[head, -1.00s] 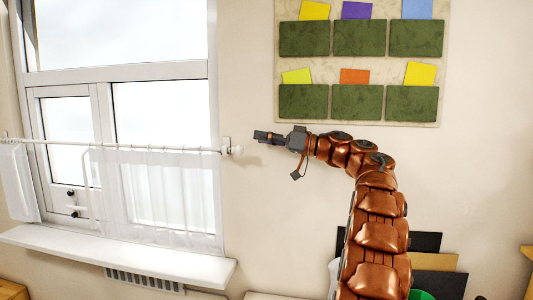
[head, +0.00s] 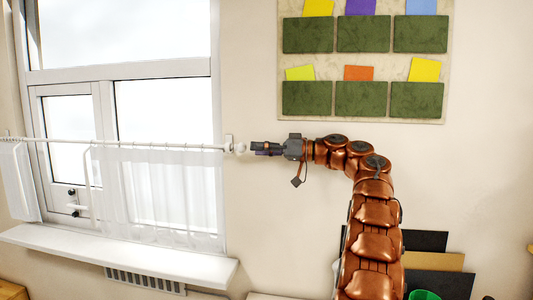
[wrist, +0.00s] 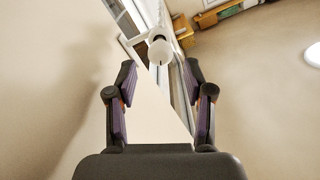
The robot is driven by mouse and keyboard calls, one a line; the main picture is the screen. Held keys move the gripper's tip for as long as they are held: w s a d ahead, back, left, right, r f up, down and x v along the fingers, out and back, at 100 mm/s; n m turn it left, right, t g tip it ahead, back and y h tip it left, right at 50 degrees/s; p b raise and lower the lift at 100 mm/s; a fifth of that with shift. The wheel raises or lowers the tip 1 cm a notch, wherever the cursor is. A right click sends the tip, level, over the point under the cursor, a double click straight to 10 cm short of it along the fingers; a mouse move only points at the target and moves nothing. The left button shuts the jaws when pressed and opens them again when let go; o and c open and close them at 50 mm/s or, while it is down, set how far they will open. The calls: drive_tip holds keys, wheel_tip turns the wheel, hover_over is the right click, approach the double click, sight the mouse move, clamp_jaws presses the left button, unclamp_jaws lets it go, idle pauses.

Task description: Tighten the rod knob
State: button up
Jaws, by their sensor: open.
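The white rod knob (head: 240,148) is at the right end of the thin white curtain rod (head: 180,147), beside the window. It also shows in the wrist view (wrist: 160,50), ahead of the jaws and a little above the middle of the gap. My gripper (head: 256,148) is just right of the knob in the head view, pointing left at it along the rod's line. In the wrist view my gripper (wrist: 160,100) has its two purple-padded fingers spread wide, with nothing between them. The knob looks apart from the fingertips.
A sheer white curtain (head: 160,195) hangs from the rod over the window (head: 160,110). A white sill (head: 120,258) juts out below. A wall organiser with green pockets (head: 363,98) hangs above my arm. The wall below my gripper is bare.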

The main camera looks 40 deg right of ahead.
sight(240, 148)
drive_tip(key=shift+p+x, duration=1.05)
drive_tip(key=shift+x, duration=0.6)
drive_tip(key=c, duration=0.8)
drive_tip(key=m+p, duration=0.4)
drive_tip(key=m, duration=0.3)
drive_tip(key=shift+m, duration=0.3)
